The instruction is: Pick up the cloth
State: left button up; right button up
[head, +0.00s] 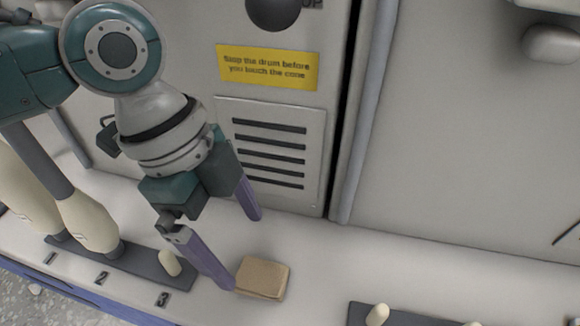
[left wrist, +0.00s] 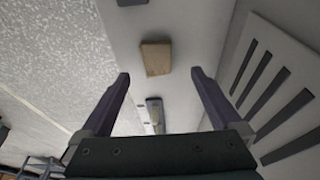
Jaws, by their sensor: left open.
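The cloth (head: 263,278) is a folded tan-brown square pad lying flat on the pale shelf. It also shows in the left wrist view (left wrist: 156,59), ahead of the fingertips and roughly between their lines. My left gripper (head: 244,252) is open and empty, with two purple fingers spread apart. In the head view one fingertip overlaps the cloth's left edge; I cannot tell whether it touches. In the left wrist view the gripper (left wrist: 160,75) has the cloth just beyond its tips, with no finger on it. My right gripper is not in view.
Cream bobbins (head: 88,222) stand left on a dark numbered peg rail (head: 125,262), with an empty peg at 3. Another dark rail (head: 400,316) with pegs lies right. A vented panel (head: 270,150) and yellow sign (head: 268,67) rise behind.

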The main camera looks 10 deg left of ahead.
aim_at(257, 275)
pick_arm(q)
jog(key=shift+b+x, duration=0.4)
jog(key=shift+x, duration=0.65)
jog(key=b+x, duration=0.2)
jog(key=x, duration=0.1)
jog(key=b+x, duration=0.1)
jog(key=shift+s+d+f+b, duration=0.2)
jog(key=shift+s+f+b, duration=0.05)
jog(key=shift+s+b, duration=0.15)
jog(key=shift+r, duration=0.1)
jog(key=shift+c, duration=0.3)
jog(key=c, duration=1.4)
